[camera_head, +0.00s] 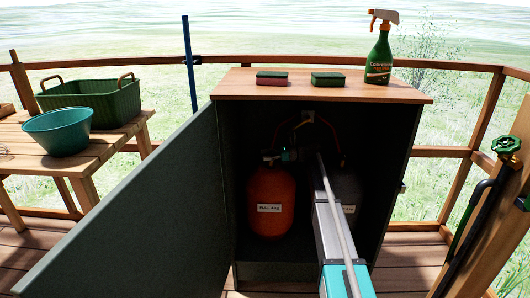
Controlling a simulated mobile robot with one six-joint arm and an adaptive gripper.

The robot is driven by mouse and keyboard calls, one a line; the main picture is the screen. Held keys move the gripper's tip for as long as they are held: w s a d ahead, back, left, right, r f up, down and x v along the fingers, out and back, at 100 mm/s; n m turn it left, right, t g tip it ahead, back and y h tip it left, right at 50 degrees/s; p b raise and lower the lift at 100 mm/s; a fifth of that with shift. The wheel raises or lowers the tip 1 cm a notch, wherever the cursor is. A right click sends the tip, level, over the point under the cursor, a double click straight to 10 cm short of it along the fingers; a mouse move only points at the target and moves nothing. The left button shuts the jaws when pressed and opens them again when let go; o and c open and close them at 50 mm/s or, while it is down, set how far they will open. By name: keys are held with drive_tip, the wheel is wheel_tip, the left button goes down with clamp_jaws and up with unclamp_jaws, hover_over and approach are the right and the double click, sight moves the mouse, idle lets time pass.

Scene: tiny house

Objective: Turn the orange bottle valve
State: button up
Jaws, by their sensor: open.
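The orange bottle (270,205) stands upright at the left inside the dark cabinet, with a white label on its front. Its valve (268,157) is at the top, small and in shadow. My arm reaches into the cabinet from the lower right. My gripper (284,155) is at the valve's height, just right of it and very close. Whether it touches the valve I cannot tell. My gripper is open. Its fingers are dark and hard to make out against the shadow.
A grey bottle (347,188) stands right of the orange one, partly hidden by my arm. Red hoses (337,132) run behind. The cabinet door (150,215) is swung open to the left. Sponges (272,79) and a spray bottle (379,60) stand on the cabinet top (330,93).

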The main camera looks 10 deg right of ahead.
drive_tip(key=shift+m+t, duration=0.5)
drive_tip(key=shift+t, duration=0.3)
